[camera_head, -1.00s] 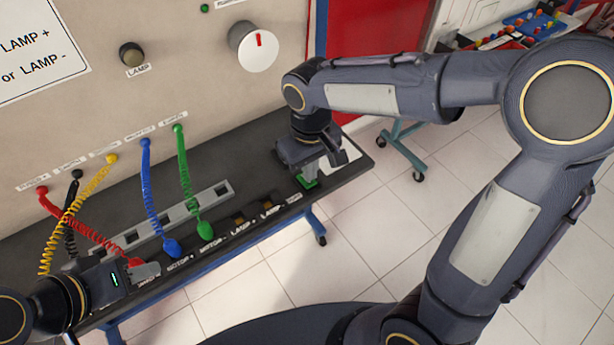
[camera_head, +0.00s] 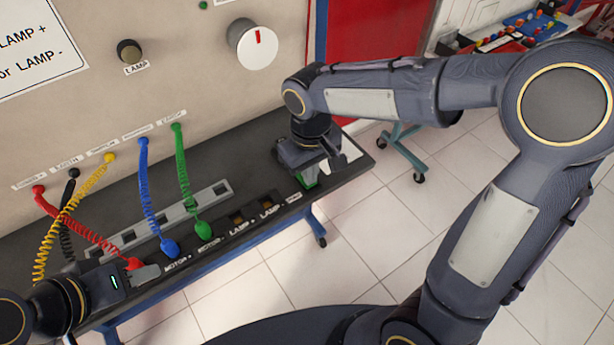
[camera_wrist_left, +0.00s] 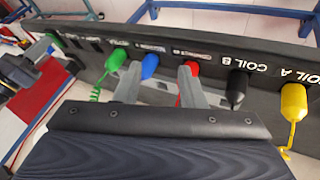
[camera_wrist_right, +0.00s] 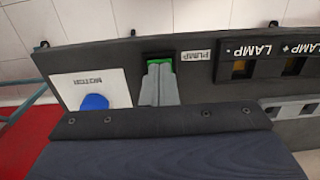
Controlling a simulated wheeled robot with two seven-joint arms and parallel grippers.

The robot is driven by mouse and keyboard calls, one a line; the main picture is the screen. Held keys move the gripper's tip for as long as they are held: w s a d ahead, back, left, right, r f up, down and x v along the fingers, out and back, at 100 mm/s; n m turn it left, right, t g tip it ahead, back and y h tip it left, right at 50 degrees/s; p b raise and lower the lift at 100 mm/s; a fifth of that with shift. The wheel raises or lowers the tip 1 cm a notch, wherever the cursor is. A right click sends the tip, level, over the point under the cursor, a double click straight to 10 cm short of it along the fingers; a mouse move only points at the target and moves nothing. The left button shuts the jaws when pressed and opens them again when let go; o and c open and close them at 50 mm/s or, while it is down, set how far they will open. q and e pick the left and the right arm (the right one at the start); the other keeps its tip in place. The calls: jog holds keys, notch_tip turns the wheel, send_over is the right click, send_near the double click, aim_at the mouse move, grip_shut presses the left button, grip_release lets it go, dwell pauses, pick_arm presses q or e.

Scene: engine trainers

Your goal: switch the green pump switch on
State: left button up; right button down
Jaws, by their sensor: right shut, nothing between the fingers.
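The green pump switch (camera_wrist_right: 159,57) sits in a dark slot beside the PUMP label (camera_wrist_right: 196,55) on the black bench strip. My right gripper (camera_wrist_right: 159,72) is shut and empty, with its fingertips at the switch, covering much of it. In the head view the green switch (camera_head: 309,178) shows just under my right gripper (camera_head: 313,168). I cannot tell which way the switch is tipped. My left gripper (camera_wrist_left: 160,82) is open, its fingers apart over the strip near the blue plug (camera_wrist_left: 150,66) and the red plug (camera_wrist_left: 191,69).
A white plate with a blue MOTOR knob (camera_wrist_right: 95,102) lies beside the switch. Green (camera_head: 203,229) and blue (camera_head: 169,248) plugs with coiled leads stand along the strip. The upright panel (camera_head: 90,120) rises behind. Tiled floor (camera_head: 370,235) lies open in front.

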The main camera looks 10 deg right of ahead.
notch_tip(320, 180, up, 7)
jog(key=p, duration=0.6)
dwell(0.4)
dwell(0.3)
jog(key=s+d+r+m+t+y, duration=0.1)
jog(key=s+d+m+t+y, duration=0.1)
jog(key=s, duration=0.6)
jog(key=s+d+r+m+t+y, duration=0.1)
jog(key=s+d+r+m+t, duration=0.1)
jog(key=s+d, duration=0.5)
jog(key=shift+s+m+t+y, duration=0.4)
jog(key=shift+s+m+t, duration=0.2)
jog(key=shift+m+t, duration=0.25)
